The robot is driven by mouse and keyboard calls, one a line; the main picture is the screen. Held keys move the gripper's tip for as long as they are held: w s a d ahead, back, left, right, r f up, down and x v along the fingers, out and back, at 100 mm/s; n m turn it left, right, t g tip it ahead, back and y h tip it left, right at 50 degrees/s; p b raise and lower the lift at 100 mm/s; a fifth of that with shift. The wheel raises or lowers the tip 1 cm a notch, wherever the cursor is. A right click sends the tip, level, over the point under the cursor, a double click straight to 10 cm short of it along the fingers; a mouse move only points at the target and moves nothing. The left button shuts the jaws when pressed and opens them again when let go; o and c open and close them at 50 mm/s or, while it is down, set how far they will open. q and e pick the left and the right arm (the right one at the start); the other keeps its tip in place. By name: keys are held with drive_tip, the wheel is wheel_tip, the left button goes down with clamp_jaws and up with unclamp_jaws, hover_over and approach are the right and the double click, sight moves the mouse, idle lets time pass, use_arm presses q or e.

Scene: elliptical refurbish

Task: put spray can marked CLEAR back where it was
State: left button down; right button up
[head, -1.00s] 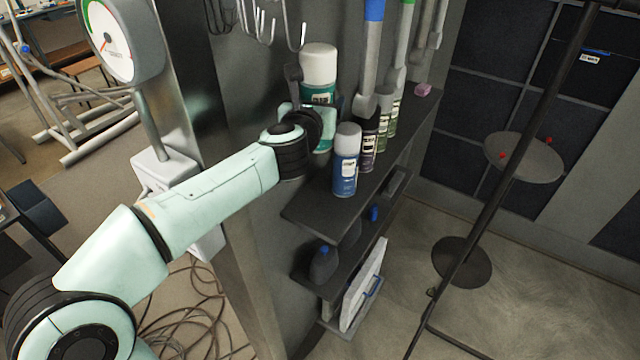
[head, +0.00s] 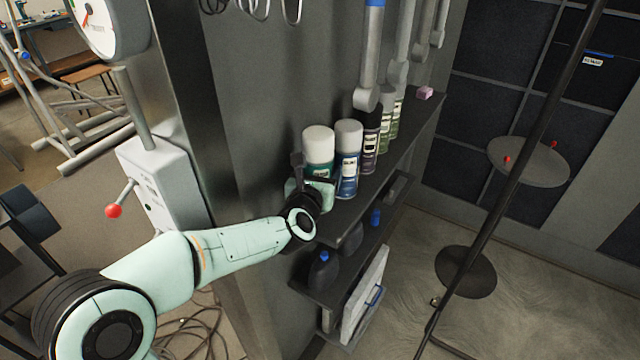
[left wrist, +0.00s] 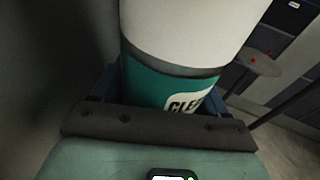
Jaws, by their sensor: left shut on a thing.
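The spray can marked CLEAR (head: 319,148) is teal with a white cap. It stands upright at the near left end of the top shelf, beside the blue can; from the head view I cannot tell whether its base touches the shelf. My left gripper (head: 312,185) is shut around its lower body. In the left wrist view the can (left wrist: 165,83) fills the middle, with part of its CLEAR label showing above the gripper (left wrist: 160,115). The can's base is hidden by the gripper. My right gripper is not in view.
A blue spray can (head: 347,160) stands just right of the held can. Several darker cans (head: 370,140) line the top shelf (head: 400,150) behind it. Wrenches and hooks hang on the wall above. A lower shelf (head: 340,270) holds dark bottles.

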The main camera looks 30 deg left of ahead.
use_arm(q)
wheel_tip(320, 180, down, 2)
drive_tip(key=shift+s+f, duration=0.1)
drive_tip(key=shift+f, duration=0.05)
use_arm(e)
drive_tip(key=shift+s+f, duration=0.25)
use_arm(q)
drive_tip(key=shift+f, duration=0.1)
drive_tip(key=shift+f, duration=0.1)
unclamp_jaws()
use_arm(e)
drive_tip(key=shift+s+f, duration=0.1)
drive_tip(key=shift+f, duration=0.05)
